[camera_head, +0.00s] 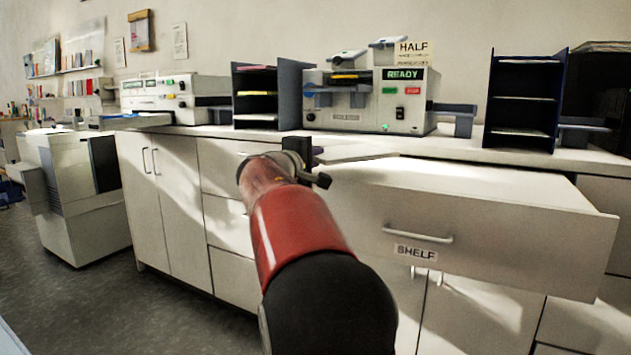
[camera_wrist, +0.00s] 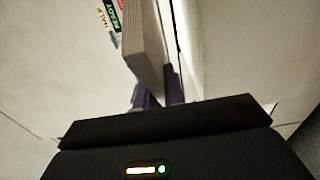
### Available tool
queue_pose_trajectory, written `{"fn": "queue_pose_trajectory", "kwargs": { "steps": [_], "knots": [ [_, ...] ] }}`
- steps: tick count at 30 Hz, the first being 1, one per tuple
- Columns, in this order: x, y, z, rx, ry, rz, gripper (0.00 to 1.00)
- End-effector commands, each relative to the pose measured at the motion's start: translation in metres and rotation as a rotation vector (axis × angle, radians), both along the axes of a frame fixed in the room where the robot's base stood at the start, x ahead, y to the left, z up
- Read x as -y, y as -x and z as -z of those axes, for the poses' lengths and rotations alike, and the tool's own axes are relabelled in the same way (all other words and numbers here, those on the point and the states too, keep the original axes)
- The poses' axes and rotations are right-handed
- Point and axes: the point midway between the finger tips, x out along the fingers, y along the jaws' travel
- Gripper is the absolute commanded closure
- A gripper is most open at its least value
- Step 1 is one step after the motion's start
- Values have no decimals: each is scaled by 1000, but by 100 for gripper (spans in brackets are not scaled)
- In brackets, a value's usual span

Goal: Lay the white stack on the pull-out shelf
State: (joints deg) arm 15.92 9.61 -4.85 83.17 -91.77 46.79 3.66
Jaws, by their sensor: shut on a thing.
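The white stack (camera_wrist: 143,50) shows in the wrist view as a pale block with fine layered edges, standing on edge. My gripper (camera_wrist: 158,92) is shut on its near end. In the head view my gripper (camera_head: 312,158) is at the rear left corner of the pulled-out shelf (camera_head: 480,180), and my arm hides part of it. A thin white slab just right of it (camera_head: 352,156) looks like the stack. I cannot tell whether it touches the shelf. The shelf is a pale, drawer-like unit with a handle and a SHELF label, and its top looks bare.
Behind the shelf, the counter carries a machine (camera_head: 395,105) with READY and HALF signs. A dark sorter (camera_head: 262,95) stands left of it and another (camera_head: 522,100) right. A second machine (camera_head: 160,95) is further left. The shelf sticks out over closed cupboards.

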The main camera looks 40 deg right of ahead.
Motion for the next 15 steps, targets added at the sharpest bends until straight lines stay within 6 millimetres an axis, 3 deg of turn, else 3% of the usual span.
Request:
{"fn": "queue_pose_trajectory", "kwargs": {
  "steps": [12,15],
  "knots": [
    [0,0,46,-1,1,1,100],
    [0,0,49,3,1,1,100]
  ]
}}
